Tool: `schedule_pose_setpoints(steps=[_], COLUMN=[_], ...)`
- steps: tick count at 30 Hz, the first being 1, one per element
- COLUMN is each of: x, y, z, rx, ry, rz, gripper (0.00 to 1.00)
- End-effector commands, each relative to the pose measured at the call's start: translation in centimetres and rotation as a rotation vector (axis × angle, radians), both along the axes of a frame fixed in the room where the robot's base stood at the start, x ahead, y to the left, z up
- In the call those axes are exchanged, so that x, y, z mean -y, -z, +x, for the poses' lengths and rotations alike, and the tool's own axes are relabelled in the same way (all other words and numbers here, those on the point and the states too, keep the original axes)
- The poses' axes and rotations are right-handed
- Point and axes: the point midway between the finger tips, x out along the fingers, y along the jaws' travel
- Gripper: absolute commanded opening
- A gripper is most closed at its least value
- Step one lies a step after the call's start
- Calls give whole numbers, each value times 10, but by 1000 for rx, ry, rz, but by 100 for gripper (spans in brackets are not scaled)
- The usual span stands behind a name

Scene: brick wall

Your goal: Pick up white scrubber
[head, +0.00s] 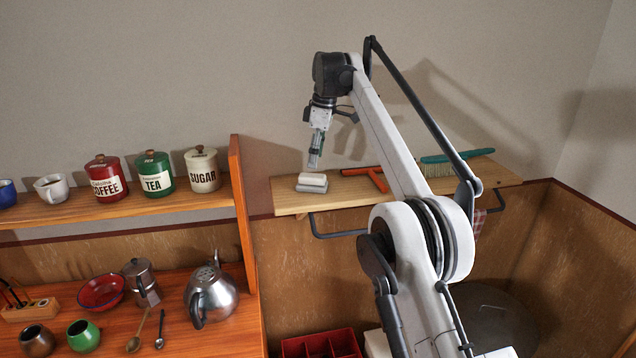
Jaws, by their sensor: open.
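The white scrubber (312,180) is a small white block with a greyish lower layer. It lies near the left end of the wooden wall shelf (287,202) in the head view. My gripper (314,160) points down just above the scrubber, with a visible gap between them. The gripper is open and appears empty; its fingers are seen nearly edge-on.
An orange-red squeegee-like tool (372,177) and a teal-handled brush (455,160) lie farther right on the shelf. A wooden rack's upright side (241,205) stands to the left, with canisters, including a sugar canister (202,172). A metal kettle (211,296) sits lower left.

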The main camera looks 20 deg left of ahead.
Motion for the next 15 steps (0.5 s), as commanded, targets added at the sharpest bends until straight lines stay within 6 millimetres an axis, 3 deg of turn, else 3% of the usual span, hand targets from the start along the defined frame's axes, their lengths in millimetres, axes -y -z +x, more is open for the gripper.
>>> schedule_pose_setpoints(steps=[15], x=[-7], y=[50], z=[-1], rx=[1], ry=[2], rz=[0], gripper=[54])
